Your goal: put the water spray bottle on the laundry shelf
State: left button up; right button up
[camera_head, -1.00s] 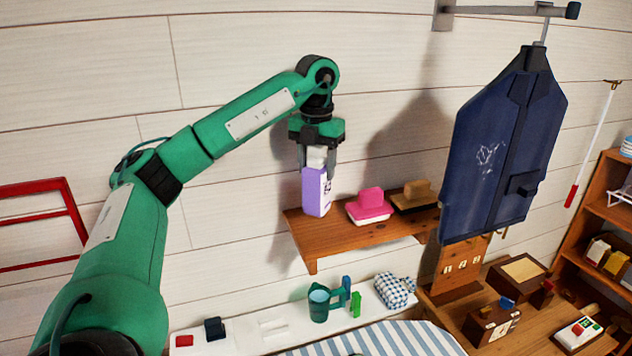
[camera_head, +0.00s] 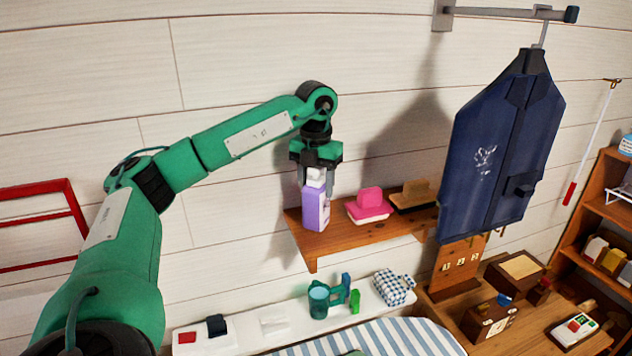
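The spray bottle (camera_head: 315,208), purple with a white top, is upright at the left end of the wooden wall shelf (camera_head: 335,242). Its base looks to be at the shelf's surface; whether it touches cannot be told for sure. My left gripper (camera_head: 316,180) points down from above, its fingers on either side of the white top, and looks shut on it. The fingers partly hide the top. My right gripper is not in view.
A pink brush (camera_head: 370,205) and a brown brush (camera_head: 413,194) stand on the shelf right of the bottle. A navy garment (camera_head: 500,150) hangs beyond the shelf's right end.

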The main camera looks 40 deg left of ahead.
aim_at(316, 170)
pick_arm(q)
jog(key=o, duration=0.4)
jog(key=shift+o, duration=0.2)
jog(key=shift+r, duration=0.1)
notch_tip(316, 170, up, 3)
jog(key=shift+f+b, duration=0.1)
jog(key=shift+b, duration=0.4)
notch_tip(316, 170, up, 8)
jog(key=shift+r+p, duration=0.1)
jog(key=shift+p, duration=0.9)
jog(key=shift+r, duration=0.55)
jog(key=shift+f, duration=0.1)
